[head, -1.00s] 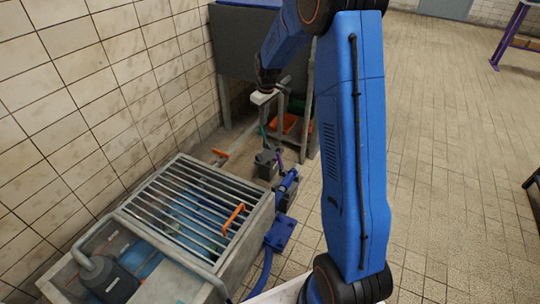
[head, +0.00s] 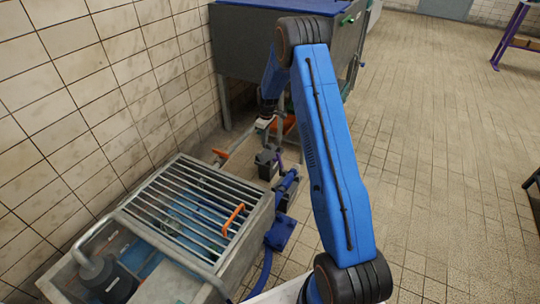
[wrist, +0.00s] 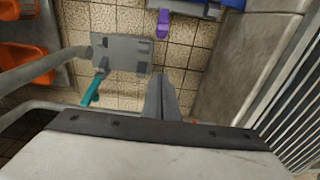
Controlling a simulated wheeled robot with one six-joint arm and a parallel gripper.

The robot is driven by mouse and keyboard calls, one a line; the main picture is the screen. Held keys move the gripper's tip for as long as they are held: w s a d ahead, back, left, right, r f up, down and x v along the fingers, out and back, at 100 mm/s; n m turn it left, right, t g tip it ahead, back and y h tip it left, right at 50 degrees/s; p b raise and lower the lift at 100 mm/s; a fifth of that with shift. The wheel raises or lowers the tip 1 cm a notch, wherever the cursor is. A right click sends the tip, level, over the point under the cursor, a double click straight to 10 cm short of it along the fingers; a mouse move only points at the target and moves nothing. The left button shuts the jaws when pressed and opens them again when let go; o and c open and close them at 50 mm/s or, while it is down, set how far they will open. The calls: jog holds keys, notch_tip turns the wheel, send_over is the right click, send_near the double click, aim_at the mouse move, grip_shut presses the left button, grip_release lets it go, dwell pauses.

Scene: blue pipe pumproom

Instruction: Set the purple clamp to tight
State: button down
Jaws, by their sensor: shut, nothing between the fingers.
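The purple clamp (head: 280,160) shows in the head view as a small purple lever beside a dark block on the floor. In the wrist view its purple handle (wrist: 163,22) is near the top edge, above my fingertips in the picture and apart from them. My gripper (wrist: 168,80) is shut and empty, its two fingers together. In the head view the gripper end (head: 264,123) hangs beyond the clamp, by the bins. Part of the clamp's body is cut off in the wrist view.
A grey plate (wrist: 122,52) with a teal lever (wrist: 95,90) lies left of my fingers. A grated basin (head: 190,205) with an orange handle (head: 233,218) stands nearby. Orange bins (wrist: 25,62) sit at left. A blue pipe (head: 262,275) runs along the floor. Open floor lies to the right.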

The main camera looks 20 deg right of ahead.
aim_at(277, 160)
jog(key=shift+f, duration=0.2)
notch_tip(277, 160, down, 9)
jog(key=s+d, duration=0.2)
jog(key=shift+s+r, duration=0.15)
jog(key=shift+s, duration=0.05)
dwell(0.7)
jog(key=shift+s+r, duration=0.1)
dwell(0.4)
